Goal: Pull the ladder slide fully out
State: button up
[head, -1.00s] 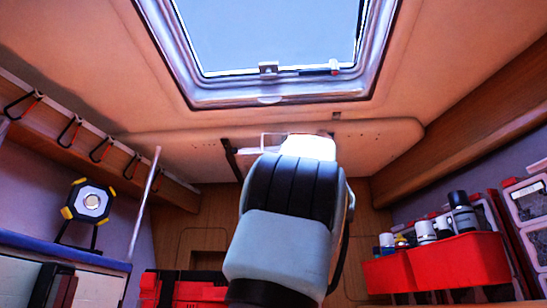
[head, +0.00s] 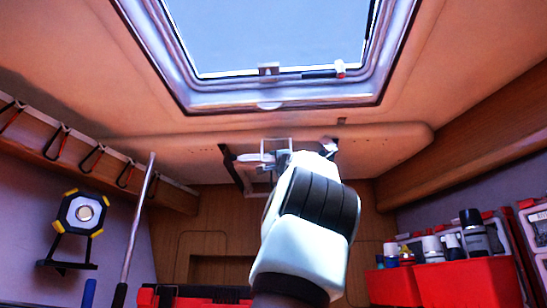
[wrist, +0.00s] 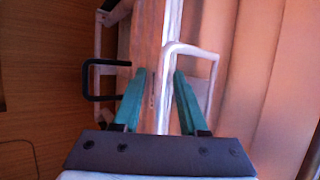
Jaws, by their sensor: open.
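A pale U-shaped handle (head: 277,146) shows beneath the ceiling panel in the head view, beside a dark bracket (head: 232,166). I take this fitting for the ladder slide, but cannot tell how far out it is. In the wrist view, a silver loop handle (wrist: 190,48) stands ahead and to the right, and a black loop (wrist: 86,82) lies to the left. My gripper (wrist: 160,73) is open, its teal fingers on either side of the silver loop's left leg in the picture. I cannot tell whether they touch it. My arm hides part of the fitting in the head view.
A skylight (head: 270,40) is overhead. A work lamp (head: 84,213) and a leaning rod (head: 139,215) are at left, under a rail with hooks (head: 60,140). Red bins with bottles (head: 460,283) stand at right. A red case (head: 190,295) is low in the middle.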

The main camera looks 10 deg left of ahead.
jog(key=shift+f, duration=0.1)
grip_shut()
